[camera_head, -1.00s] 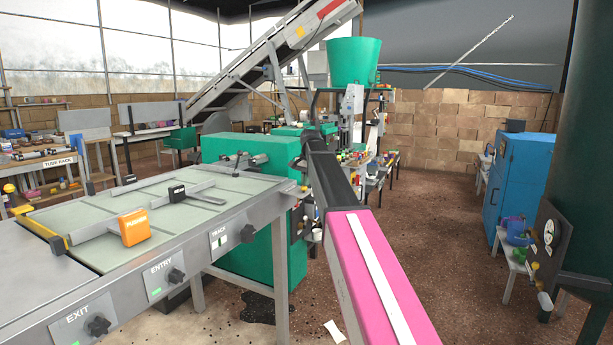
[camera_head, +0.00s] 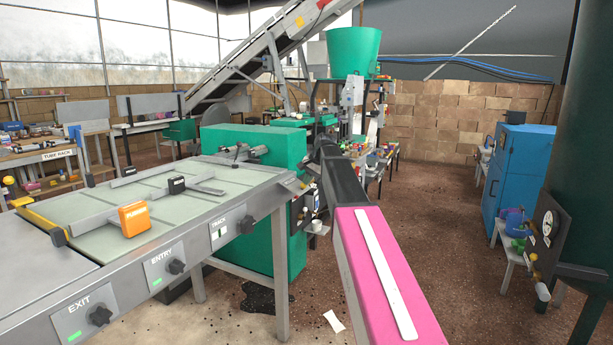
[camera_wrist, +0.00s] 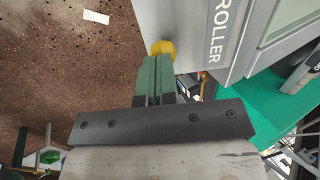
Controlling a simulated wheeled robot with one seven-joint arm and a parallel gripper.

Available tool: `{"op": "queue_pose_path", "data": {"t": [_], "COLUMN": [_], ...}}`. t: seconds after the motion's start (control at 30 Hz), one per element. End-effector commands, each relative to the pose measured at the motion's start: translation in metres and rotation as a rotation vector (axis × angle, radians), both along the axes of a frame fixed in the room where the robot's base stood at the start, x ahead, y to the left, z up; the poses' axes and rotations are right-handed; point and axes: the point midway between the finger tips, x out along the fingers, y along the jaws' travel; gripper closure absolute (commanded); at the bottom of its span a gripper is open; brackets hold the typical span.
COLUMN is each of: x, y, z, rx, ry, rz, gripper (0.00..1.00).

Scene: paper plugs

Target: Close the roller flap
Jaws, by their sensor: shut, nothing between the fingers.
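In the wrist view, a light grey panel lettered ROLLER (camera_wrist: 218,38) stands at the top centre-right. A yellow knob (camera_wrist: 161,48) shows at its lower left edge. My gripper (camera_wrist: 157,62) has its green fingers together, with nothing between them. The fingertips are right at the knob in the picture; I cannot tell whether they touch it. I cannot tell which part is the flap or how far it stands open. In the head view my pink arm crosses the middle, and my gripper cannot be made out.
The grey bench (camera_head: 120,275) with EXIT, ENTRY and TRACK knobs fills the left, carrying an orange block (camera_head: 133,220). A green machine body (camera_head: 262,150) stands beyond it. A blue cabinet (camera_head: 520,175) stands at the right. Open brown floor (camera_head: 440,240) lies between.

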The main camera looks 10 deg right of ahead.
Motion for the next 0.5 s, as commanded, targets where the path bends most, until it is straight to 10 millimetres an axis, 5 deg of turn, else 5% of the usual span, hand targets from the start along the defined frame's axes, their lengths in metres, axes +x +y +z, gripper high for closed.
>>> {"op": "queue_pose_path", "data": {"t": [0.5], "x": [0.002], "y": [0.004], "z": [-0.054], "rx": [0.396], "ry": [-0.285], "rz": [-0.002], "gripper": [1.00]}}
